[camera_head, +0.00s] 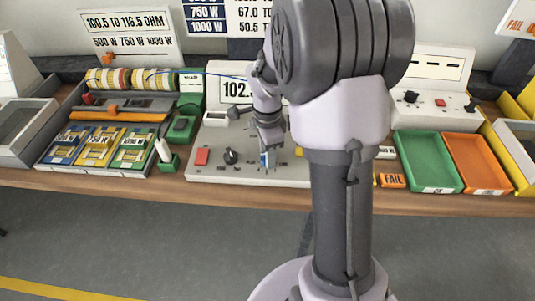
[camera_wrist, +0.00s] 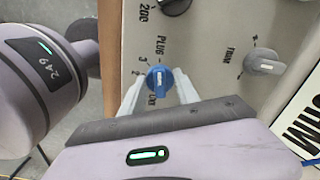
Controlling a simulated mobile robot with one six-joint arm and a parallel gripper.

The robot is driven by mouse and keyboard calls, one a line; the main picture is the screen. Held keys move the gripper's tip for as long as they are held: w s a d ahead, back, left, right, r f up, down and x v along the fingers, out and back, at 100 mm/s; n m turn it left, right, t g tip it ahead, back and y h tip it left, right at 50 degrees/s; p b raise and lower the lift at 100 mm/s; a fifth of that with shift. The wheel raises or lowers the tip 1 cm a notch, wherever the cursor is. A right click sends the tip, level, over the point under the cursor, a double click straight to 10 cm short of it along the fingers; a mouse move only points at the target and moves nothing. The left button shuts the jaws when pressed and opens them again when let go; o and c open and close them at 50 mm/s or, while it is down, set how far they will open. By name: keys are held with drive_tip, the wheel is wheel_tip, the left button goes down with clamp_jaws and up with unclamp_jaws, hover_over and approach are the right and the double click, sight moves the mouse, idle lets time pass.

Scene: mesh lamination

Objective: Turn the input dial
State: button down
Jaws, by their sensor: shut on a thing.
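A blue dial (camera_wrist: 159,79) with a pale pointer mark stands on the light tester panel (camera_wrist: 215,30), with small printed marks around it. My gripper (camera_wrist: 158,82) has one pale finger on each side of the dial and is shut on it. In the head view, my gripper (camera_head: 267,155) reaches down to the front of the panel (camera_head: 210,175), where a bit of blue (camera_head: 264,159) shows at the fingertips. I cannot read for certain which label belongs to the dial.
A grey knob (camera_wrist: 264,63) and a black knob (camera_wrist: 175,4) stand near the blue dial. In the head view, a red button (camera_head: 202,157) and black knob (camera_head: 231,156) sit left of my gripper. Green (camera_head: 428,183) and orange (camera_head: 478,183) trays stand right.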

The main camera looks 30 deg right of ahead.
drive_tip(key=shift+m, duration=0.3)
idle(0.4)
drive_tip(key=c, duration=0.9)
unclamp_jaws()
wheel_tip(320, 180, up, 17)
drive_tip(key=p, duration=0.7)
drive_tip(key=shift+r, duration=0.2)
